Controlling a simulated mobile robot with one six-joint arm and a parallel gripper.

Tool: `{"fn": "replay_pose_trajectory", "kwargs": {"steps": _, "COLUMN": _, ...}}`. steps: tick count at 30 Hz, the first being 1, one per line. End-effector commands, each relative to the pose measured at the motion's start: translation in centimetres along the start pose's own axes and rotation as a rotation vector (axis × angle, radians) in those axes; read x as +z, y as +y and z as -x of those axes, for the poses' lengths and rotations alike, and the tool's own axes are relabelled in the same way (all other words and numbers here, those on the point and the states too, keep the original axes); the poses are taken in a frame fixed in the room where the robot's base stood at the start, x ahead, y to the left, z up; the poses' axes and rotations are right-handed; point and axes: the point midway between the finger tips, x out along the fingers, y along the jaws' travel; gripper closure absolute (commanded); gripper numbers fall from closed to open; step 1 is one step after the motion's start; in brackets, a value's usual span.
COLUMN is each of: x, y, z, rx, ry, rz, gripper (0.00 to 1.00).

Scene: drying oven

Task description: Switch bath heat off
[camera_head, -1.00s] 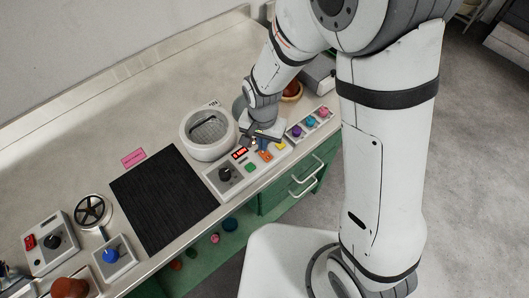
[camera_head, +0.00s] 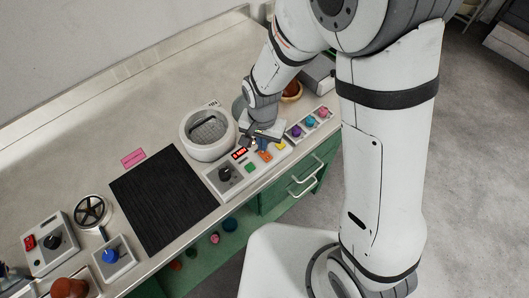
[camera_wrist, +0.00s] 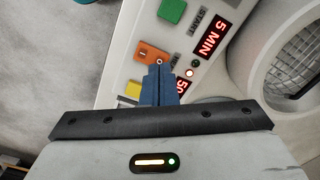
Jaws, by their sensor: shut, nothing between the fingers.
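The bath (camera_head: 207,132) is a round white vessel on the bench, with a white control panel (camera_head: 212,180) in front of it. On the panel is an orange switch (camera_head: 265,156), also in the wrist view (camera_wrist: 146,52). My gripper (camera_head: 262,146) is over the right part of the panel. In the wrist view its blue fingers (camera_wrist: 158,70) are shut and empty, with their tips at the orange switch's edge; I cannot tell whether they touch it. The label by the switch is mostly hidden.
The panel also has a green START button (camera_wrist: 171,10), a red display reading 5 MIN (camera_wrist: 212,39), another display (camera_wrist: 183,86) partly covered, a yellow button (camera_wrist: 131,91) and a dark knob (camera_head: 225,174). A box with coloured knobs (camera_head: 310,122) stands right. A black mat (camera_head: 163,198) lies left.

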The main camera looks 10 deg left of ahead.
Motion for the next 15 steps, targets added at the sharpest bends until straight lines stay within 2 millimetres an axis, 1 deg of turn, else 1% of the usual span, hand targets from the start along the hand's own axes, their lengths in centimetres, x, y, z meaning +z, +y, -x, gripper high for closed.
{"fn": "replay_pose_trajectory", "kwargs": {"steps": 15, "x": 0.02, "y": -0.01, "z": -0.45, "rx": 0.000, "ry": 0.000, "rz": 0.001, "gripper": 1.00}}
